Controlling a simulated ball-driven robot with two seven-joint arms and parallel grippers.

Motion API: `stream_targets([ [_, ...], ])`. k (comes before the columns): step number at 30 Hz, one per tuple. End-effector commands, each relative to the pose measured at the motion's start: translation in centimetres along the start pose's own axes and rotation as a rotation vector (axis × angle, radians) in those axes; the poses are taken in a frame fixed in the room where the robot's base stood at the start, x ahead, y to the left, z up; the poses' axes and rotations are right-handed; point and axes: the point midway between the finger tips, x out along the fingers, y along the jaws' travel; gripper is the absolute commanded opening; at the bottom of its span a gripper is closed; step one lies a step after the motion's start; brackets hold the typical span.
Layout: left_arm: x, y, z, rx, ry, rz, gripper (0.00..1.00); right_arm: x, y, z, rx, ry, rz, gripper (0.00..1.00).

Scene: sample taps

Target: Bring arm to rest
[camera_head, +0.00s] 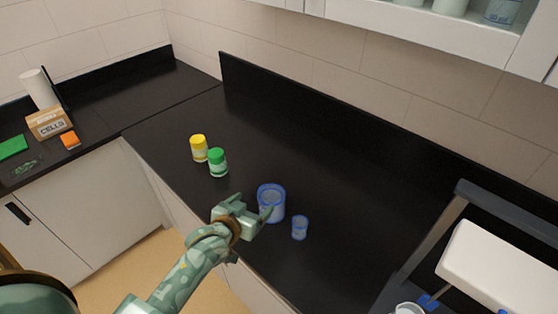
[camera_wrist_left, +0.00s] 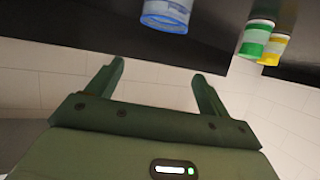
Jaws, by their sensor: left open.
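My left arm reaches in from the bottom, and its green left gripper (camera_head: 256,213) is at the counter's front edge. The gripper is open with nothing between its fingers. A larger blue-rimmed clear container (camera_head: 271,197) stands upright just beyond the fingers. In the left wrist view, the spread fingers (camera_wrist_left: 158,72) are empty, with a blue-rimmed container (camera_wrist_left: 167,14) ahead of them and apart. My right gripper is not in view.
A small blue cup (camera_head: 300,228), a green-lidded jar (camera_head: 218,162) and a yellow-lidded jar (camera_head: 199,148) stand on the black counter (camera_head: 340,205). A white device (camera_head: 500,265) in a dark frame is at right. A cardboard box (camera_head: 48,124) is far left.

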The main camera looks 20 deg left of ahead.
Motion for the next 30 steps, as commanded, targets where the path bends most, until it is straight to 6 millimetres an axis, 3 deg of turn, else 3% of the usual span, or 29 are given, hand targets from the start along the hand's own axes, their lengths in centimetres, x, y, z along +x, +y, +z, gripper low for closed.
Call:
stream_targets([
  [5,-0.3,0.1,0.1,0.016,-0.011,-0.001,0.80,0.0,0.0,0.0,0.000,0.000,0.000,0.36],
  [8,-1.8,0.6,0.8,0.107,-0.075,-0.007,0.80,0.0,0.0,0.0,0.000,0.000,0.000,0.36],
  [16,-9.5,0.4,2.4,0.494,-0.354,-0.070,0.80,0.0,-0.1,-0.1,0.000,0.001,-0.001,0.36],
  [27,-19.3,-2.5,1.9,0.831,-0.654,-0.170,0.80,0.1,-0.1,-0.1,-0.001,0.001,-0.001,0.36],
  [30,-17.0,-1.8,5.6,0.812,-0.668,-0.130,0.80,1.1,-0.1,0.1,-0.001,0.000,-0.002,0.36],
])
